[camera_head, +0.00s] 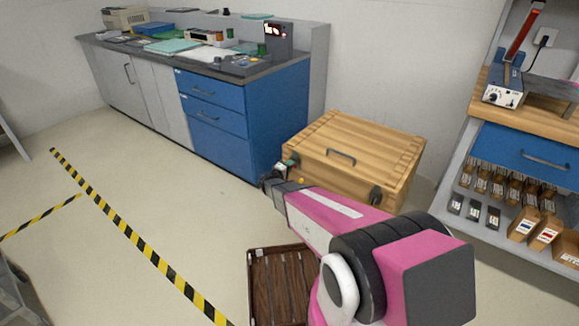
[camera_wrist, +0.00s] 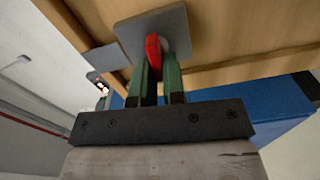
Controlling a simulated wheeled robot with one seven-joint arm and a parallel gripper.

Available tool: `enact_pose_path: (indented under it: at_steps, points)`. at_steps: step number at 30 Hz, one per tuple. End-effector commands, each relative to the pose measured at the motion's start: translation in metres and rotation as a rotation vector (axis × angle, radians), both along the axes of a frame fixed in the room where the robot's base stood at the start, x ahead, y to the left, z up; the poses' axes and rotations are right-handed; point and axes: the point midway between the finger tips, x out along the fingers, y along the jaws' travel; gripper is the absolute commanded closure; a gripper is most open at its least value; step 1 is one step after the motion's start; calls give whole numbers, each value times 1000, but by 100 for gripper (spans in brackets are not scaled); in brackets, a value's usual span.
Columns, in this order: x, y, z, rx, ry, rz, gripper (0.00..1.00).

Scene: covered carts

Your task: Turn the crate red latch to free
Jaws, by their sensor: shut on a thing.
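The wooden crate (camera_head: 340,139) stands on the floor, its lid closed and a dark handle on top. In the wrist view the crate (camera_wrist: 225,35) fills the upper part, with a grey metal plate (camera_wrist: 178,27) on its face. The red latch (camera_wrist: 153,47) sticks out from this plate. My gripper (camera_wrist: 158,78) has its two green fingers shut on the red latch, one on each side. The latch's lower end is partly hidden between the fingers.
A blue and grey cabinet (camera_head: 213,118) with cluttered worktop stands behind and left of the crate. A shelf unit with a blue drawer (camera_head: 525,147) is at right. A dark slatted crate (camera_head: 251,290) lies on the floor in front. The floor left is open, with striped tape (camera_head: 130,236).

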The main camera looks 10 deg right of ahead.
Motion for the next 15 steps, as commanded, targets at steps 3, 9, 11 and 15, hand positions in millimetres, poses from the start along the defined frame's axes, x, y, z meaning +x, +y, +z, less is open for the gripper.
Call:
enact_pose_path:
  at_steps: [3, 9, 11, 15]
  points:
    - [1, -1, -1, -14, 14, -1, 100]
    - [1, -1, -1, -23, 23, -1, 100]
    - [1, -1, -1, -23, 23, -1, 100]
    - [1, -1, -1, -22, 22, -1, 100]
